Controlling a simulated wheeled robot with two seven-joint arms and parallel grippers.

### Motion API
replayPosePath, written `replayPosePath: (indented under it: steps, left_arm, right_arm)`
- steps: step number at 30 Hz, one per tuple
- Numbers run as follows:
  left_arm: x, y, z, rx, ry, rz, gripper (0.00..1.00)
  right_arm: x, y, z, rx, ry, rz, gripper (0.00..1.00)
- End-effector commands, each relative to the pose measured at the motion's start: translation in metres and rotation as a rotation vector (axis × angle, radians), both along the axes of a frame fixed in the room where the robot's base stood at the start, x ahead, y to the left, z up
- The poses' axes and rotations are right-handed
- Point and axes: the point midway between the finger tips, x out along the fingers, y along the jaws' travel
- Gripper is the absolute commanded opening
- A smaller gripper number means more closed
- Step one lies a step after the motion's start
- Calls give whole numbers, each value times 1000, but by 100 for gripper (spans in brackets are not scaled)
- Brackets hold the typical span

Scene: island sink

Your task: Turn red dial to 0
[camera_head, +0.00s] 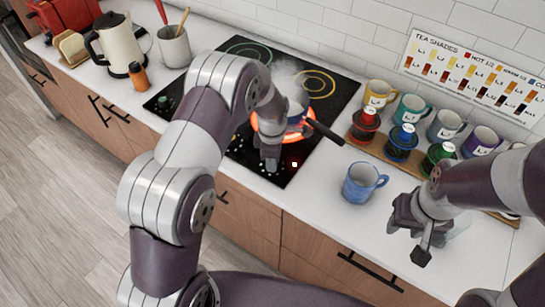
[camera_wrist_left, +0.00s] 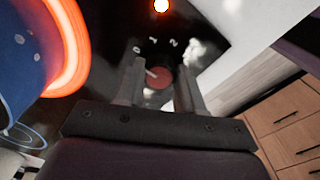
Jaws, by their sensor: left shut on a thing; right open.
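The red dial (camera_wrist_left: 159,78) is on the black cooktop (camera_head: 323,108), and a white pointer mark shows on it in the left wrist view. My left gripper (camera_wrist_left: 160,84) is shut on the dial, one finger on each side. In the head view my left gripper (camera_head: 270,163) is low at the cooktop's front edge and hides the dial. White marks lie around the dial, but I cannot read the pointer's setting. A burner ring (camera_wrist_left: 72,40) glows orange. My right gripper (camera_head: 412,226) is open and empty above the counter at the right.
A blue pot (camera_wrist_left: 20,55) sits on the glowing burner, its black handle (camera_head: 324,132) pointing right, with steam above. A small orange light (camera_head: 295,164) is lit on the cooktop. A blue mug (camera_head: 361,184) stands nearby.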

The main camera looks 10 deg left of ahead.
Motion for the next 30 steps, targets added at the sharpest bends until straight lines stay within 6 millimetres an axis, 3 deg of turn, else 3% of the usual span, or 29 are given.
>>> replayPosePath:
  steps: [6,7,9,20,30]
  left_arm:
    - [2,0,2,-1,-7,2,6]
    - [2,0,2,-1,-6,2,43]
    - [2,0,2,-1,-6,1,62]
    - [1,0,8,-2,-4,0,62]
    - [-2,0,93,-2,-8,0,62]
  right_arm:
    - [0,0,0,0,0,0,43]
    - [0,0,0,0,0,0,43]
    - [0,0,0,0,0,0,43]
    - [0,0,-3,0,0,0,43]
    - [0,0,-20,0,0,0,43]
